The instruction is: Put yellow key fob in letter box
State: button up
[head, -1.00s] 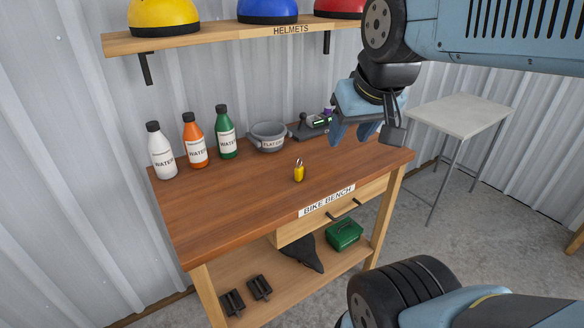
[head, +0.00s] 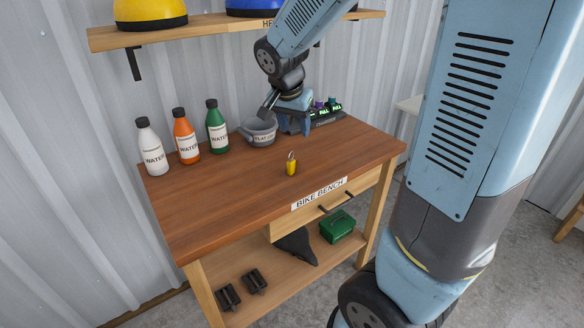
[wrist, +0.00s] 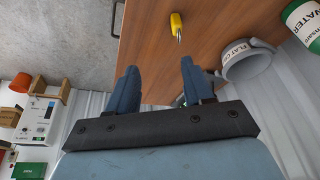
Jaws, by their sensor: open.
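The yellow key fob (head: 291,167) lies on the brown top of the bike bench (head: 225,205), near its front edge, with its metal ring at the back. It also shows at the top of the wrist view (wrist: 176,22), beyond my fingertips. My gripper (head: 294,131) is open and empty above the back of the bench, behind the fob and apart from it. Its two blue fingers (wrist: 158,68) stand wide apart in the wrist view. I cannot make out a letter box for certain in any view.
White, orange (head: 185,138) and green bottles stand at the back left. A grey bowl (head: 261,132) is close left of my gripper, and a tray of small canisters (head: 328,112) close right. The helmet shelf (head: 205,32) hangs above. The bench front is mostly clear.

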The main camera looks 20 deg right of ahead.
aim_at(291, 160)
jog(key=shift+m+h, duration=0.4)
jog(key=shift+m, duration=0.4)
jog(key=w+f, duration=0.2)
jog(key=f, duration=0.2)
jog(key=w+f, duration=0.2)
jog(key=f, duration=0.2)
jog(key=w+f, duration=0.2)
jog(key=f, duration=0.2)
jog(key=shift+w+d+f, duration=0.2)
jog(key=shift+d, duration=0.1)
jog(key=shift+x, duration=2.45)
jog(key=shift+w+a, duration=0.1)
jog(key=shift+a, duration=0.05)
grip_shut()
